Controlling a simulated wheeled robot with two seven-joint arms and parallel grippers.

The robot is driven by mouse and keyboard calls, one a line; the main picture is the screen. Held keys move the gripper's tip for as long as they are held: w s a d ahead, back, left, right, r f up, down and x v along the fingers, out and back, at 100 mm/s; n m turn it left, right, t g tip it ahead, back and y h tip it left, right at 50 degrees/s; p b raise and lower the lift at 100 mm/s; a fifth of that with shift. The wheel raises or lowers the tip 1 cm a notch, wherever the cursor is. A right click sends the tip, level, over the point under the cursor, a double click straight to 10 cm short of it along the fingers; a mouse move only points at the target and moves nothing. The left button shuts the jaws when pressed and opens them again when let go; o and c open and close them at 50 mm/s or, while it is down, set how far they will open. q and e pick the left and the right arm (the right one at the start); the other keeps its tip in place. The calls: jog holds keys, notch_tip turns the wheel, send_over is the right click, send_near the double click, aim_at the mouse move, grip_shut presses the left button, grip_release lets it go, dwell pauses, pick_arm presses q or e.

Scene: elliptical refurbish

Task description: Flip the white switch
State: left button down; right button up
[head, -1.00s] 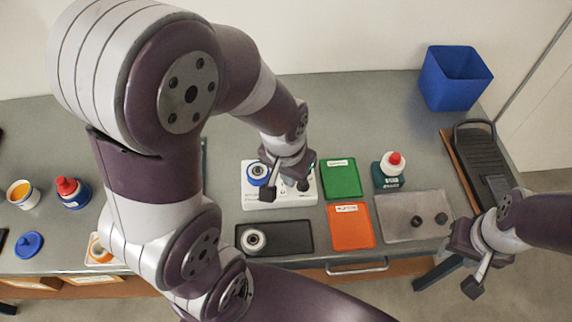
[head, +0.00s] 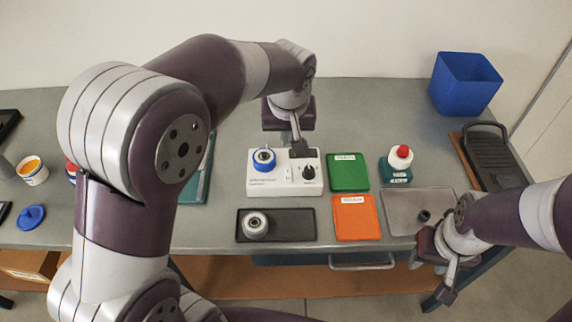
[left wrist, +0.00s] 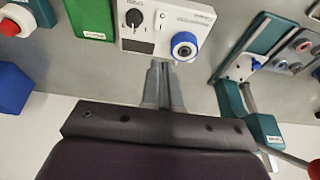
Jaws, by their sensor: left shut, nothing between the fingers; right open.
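The white device (head: 270,186) lies on the grey table, with a blue-ringed round part (head: 264,158) on its left and a black knob (head: 308,172) on its right. Between them is a small white switch (head: 288,174), which also shows in the left wrist view (left wrist: 162,17); its position is too small to tell. My left gripper (head: 299,152) is shut and empty, at the device's back edge behind the switch and knob. In the left wrist view its closed fingertips (left wrist: 165,64) are beside the device's edge; contact is unclear. My right gripper (head: 432,279) is open and empty at the table's front right.
A green tray (head: 348,172) and an orange tray (head: 356,217) lie right of the device. A black tray (head: 290,224) with a metal ring part is in front. My left arm hides part of the table's left.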

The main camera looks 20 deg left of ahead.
aim_at(287, 171)
pick_arm(q)
jog(key=x, duration=0.8)
jog(key=p+x, duration=0.1)
jog(key=x, duration=0.3)
jog(key=shift+s+d+f, duration=0.1)
jog(key=shift+s+f, duration=0.2)
jog(key=shift+f, duration=0.55)
